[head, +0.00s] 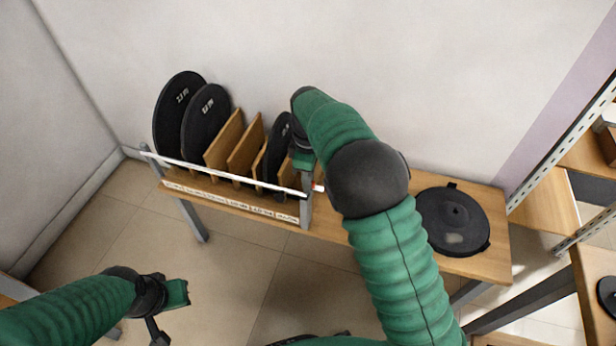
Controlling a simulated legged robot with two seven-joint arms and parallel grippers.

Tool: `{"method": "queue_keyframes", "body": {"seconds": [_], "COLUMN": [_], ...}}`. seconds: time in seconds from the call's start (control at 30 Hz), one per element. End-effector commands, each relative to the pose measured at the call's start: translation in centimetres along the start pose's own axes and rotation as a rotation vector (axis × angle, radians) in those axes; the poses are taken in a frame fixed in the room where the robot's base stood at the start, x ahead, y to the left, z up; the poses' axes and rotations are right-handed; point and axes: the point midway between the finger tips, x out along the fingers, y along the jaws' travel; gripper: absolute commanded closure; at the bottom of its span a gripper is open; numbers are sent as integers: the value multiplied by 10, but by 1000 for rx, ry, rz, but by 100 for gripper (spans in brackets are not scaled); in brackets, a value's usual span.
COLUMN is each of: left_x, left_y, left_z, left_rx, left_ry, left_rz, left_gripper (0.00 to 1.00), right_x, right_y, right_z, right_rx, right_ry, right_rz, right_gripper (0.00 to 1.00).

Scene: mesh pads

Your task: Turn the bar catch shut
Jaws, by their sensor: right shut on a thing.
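A wooden rack holds several round black mesh pads (205,118) upright. A white bar (215,172) runs across its front, from the left post to the right post (306,200). My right gripper (303,162) is at the top of that post, shut on what seems to be the catch. The arm and gripper hide most of the contact. My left gripper (172,312) is open and empty, low at the left, well away from the rack.
Wooden dividers (243,145) stand between the pads. A round black pad (453,220) lies flat on the bench (490,225) right of my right arm. Metal shelving (570,110) stands at the right. The wall is close behind; open floor lies in front.

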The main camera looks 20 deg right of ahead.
Motion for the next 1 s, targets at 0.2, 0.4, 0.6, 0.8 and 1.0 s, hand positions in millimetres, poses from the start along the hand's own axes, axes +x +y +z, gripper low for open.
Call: {"method": "queue_keyframes", "body": {"seconds": [0.2, 0.4, 0.6, 0.8, 1.0], "left_x": [-20, -48, -78, -104, -126], "left_y": [0, 0, 0, 0, 0], "left_z": [-5, -11, -18, -25, -30], "left_rx": [0, 0, 0, 0, 0], "left_ry": [0, 0, 0, 0, 0], "left_rz": [0, 0, 0, 0, 0], "left_gripper": [100, 100, 100, 100, 100], "right_x": [-4, -7, -7, -6, -4], "right_y": [0, -1, -3, -3, -4], "right_z": [3, 3, 3, 3, 3], "right_rx": [77, 221, 406, 597, 786], "right_ry": [-7, -8, -11, -11, -12], "right_rz": [-3, -4, -5, -4, -3], "right_gripper": [100, 100, 100, 100, 100]}}
